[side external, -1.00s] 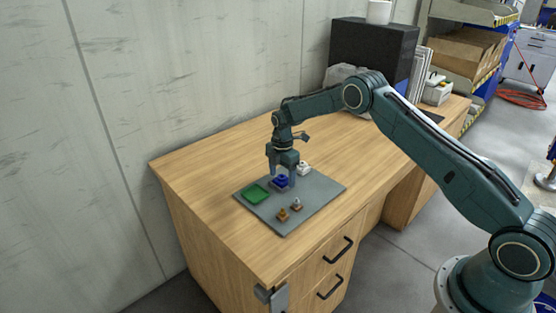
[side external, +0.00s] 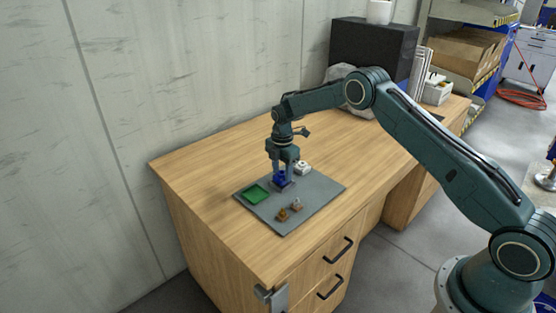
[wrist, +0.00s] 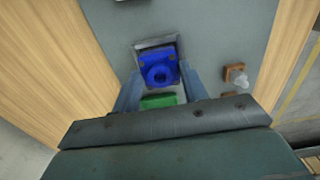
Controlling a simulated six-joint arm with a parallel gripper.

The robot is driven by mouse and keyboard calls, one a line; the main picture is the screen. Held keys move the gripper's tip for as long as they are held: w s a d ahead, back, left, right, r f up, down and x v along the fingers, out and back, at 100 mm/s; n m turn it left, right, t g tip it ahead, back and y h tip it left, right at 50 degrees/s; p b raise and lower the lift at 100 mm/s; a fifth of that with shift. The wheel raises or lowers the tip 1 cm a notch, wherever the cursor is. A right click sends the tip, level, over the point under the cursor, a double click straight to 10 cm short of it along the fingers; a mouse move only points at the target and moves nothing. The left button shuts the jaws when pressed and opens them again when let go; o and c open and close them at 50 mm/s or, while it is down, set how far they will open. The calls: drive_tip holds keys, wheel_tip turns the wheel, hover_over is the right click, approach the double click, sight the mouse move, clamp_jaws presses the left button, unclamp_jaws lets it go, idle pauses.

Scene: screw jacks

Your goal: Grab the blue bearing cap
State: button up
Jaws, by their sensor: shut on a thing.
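The blue bearing cap (side external: 281,177) sits on the grey mat, on or just above a small grey square base (side external: 287,187). In the wrist view the blue cap (wrist: 158,66) has a round hole in its top, and part of the grey base (wrist: 146,42) shows at its far edge. My gripper (side external: 283,178) points straight down with its fingers on either side of the cap, shut on it. In the side view the fingers hide part of the cap.
A white part (side external: 302,168) stands close behind on the right. An orange-brown part (side external: 282,214) and a brown part with a pale top (side external: 296,205) stand in front.

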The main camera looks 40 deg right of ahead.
wheel_tip(320, 180, up, 18)
drive_tip(key=shift+r, duration=0.25)
idle(0.3)
idle(0.4)
